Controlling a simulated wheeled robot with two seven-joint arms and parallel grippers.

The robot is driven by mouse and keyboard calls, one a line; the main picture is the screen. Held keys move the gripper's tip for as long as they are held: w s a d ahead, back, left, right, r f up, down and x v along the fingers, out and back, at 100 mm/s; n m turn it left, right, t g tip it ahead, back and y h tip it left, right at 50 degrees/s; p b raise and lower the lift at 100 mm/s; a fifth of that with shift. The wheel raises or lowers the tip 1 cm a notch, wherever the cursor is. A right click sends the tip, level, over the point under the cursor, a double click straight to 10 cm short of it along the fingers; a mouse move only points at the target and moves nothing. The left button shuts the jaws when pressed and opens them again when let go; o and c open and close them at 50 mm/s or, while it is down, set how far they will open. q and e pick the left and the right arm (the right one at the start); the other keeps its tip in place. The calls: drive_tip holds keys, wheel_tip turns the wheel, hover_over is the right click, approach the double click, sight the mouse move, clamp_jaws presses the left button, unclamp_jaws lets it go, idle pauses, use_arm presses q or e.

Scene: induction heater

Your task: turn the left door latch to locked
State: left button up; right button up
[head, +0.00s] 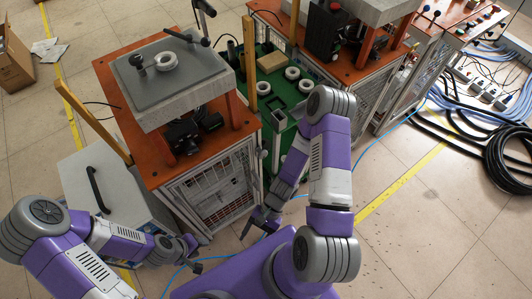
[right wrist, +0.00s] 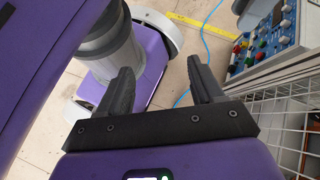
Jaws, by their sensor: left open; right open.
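The left cabinet has an orange top (head: 140,85) and a wire-mesh door (head: 215,190) facing my base. I cannot make out the door latch or its position in either view. My left gripper (head: 194,254) is open and empty, low in front of the cabinet and apart from the mesh door. My right gripper (head: 261,222) is near the lower right corner of that cabinet. In the right wrist view its two dark fingers (right wrist: 160,68) are spread with nothing between them. White wire mesh (right wrist: 292,125) stands to the right of these fingers.
A grey plate (head: 170,70) with a white ring lies on the left cabinet's raised block. A white box with a black handle (head: 95,190) stands at left. A green table (head: 275,85) with white rings stands between the cabinets. A button panel (right wrist: 270,40) and blue cable (right wrist: 208,45) are nearby.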

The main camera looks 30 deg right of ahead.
drive_tip(key=w+a+r+m+t+y+b, duration=0.2)
drive_tip(key=w+a+r+m+t+y, duration=0.15)
drive_tip(key=m+y, duration=0.3)
drive_tip(key=m+t+h+b, duration=0.3)
drive_tip(key=m+t+h, duration=1.1)
drive_tip(key=m+t, duration=0.45)
approach(264, 156)
drive_tip(key=w, duration=0.4)
drive_tip(key=shift+n, duration=0.4)
drive_tip(key=w, duration=0.2)
drive_tip(key=w+b, duration=0.1)
drive_tip(key=w, duration=0.1)
drive_tip(key=w+a, duration=0.1)
drive_tip(key=w, duration=0.1)
drive_tip(key=shift+w, duration=0.3)
drive_tip(key=shift+c, duration=0.3)
